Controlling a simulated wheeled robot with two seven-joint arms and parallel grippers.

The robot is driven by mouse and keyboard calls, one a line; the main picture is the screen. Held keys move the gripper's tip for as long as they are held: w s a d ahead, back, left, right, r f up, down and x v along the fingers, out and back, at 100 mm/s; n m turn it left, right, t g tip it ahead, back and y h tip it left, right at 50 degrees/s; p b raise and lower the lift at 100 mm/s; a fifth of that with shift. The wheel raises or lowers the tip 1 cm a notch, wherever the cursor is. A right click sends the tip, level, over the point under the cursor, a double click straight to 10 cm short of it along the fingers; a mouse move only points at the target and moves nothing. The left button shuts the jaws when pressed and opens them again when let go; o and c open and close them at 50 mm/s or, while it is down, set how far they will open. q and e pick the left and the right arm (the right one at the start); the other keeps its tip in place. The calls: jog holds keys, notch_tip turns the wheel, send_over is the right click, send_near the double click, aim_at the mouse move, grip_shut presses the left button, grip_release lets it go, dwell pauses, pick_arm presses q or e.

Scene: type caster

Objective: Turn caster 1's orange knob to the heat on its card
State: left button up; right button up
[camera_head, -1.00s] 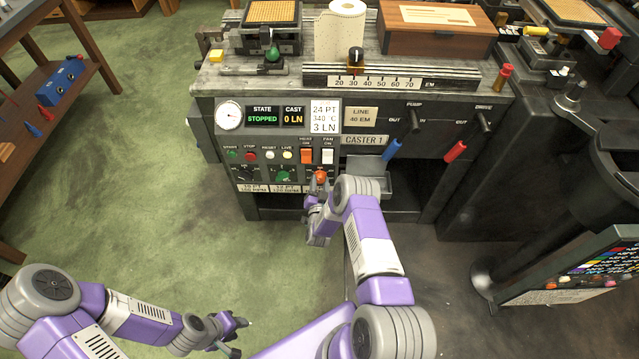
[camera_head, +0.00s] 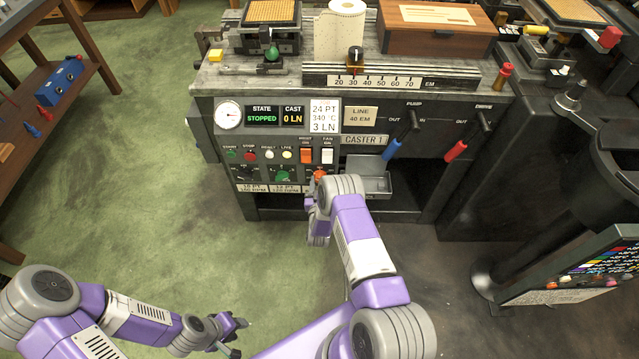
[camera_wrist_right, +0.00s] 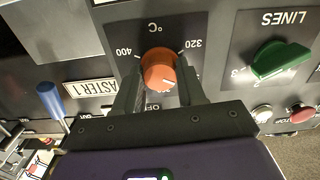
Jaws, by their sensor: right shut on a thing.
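The orange knob (camera_wrist_right: 159,68) of caster 1 sits on the grey control panel, with a °C dial around it marked 320, 400 and OFF. It also shows in the head view (camera_head: 319,175), partly covered by my right arm. My right gripper (camera_wrist_right: 158,85) is shut on the orange knob, one finger on each side. The knob's white mark points to the lower right in the wrist view, between OFF and 320. The card (camera_head: 325,116) reads 24 PT, 340 °C, 3 LN. My left gripper (camera_head: 240,337) hangs low over the floor, empty, with its fingers apart.
The green LINES knob (camera_wrist_right: 278,60) is beside the orange one. Above are the orange heat switch (camera_head: 306,155) and white fan switch (camera_head: 327,156). The blue lever (camera_head: 391,150) and red lever (camera_head: 455,152) stick out at the right. The state display (camera_head: 262,116) reads STOPPED.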

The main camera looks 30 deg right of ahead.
jog(key=o, duration=1.1)
jog(key=shift+c, duration=0.2)
jog(key=p+v, duration=0.2)
jog(key=v, duration=0.5)
jog(key=shift+s+a, duration=0.2)
jog(key=shift+s, duration=0.1)
